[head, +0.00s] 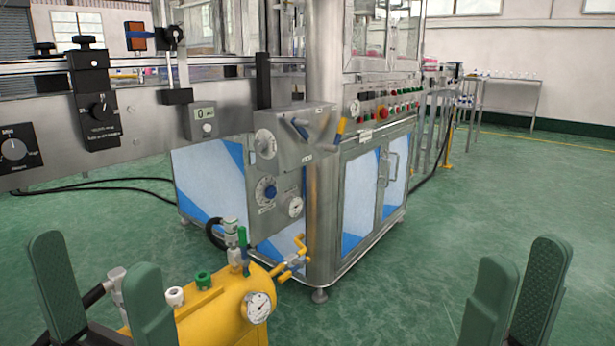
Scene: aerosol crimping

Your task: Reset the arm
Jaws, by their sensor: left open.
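My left gripper (96,262) is at the lower left of the head view. Its two green fingers stand upright and well apart, with nothing held between them. The yellow tank shows just beside and behind its right finger. My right gripper (525,256) is at the lower right. Its two green fingers point up, their tips are apart, and nothing is between them.
A steel machine cabinet (360,190) with dials and levers stands ahead. A yellow tank (215,315) with a gauge is at the lower left. A steel conveyor rail (150,120) with black knobs runs across the upper left. The green floor (500,190) at right is clear.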

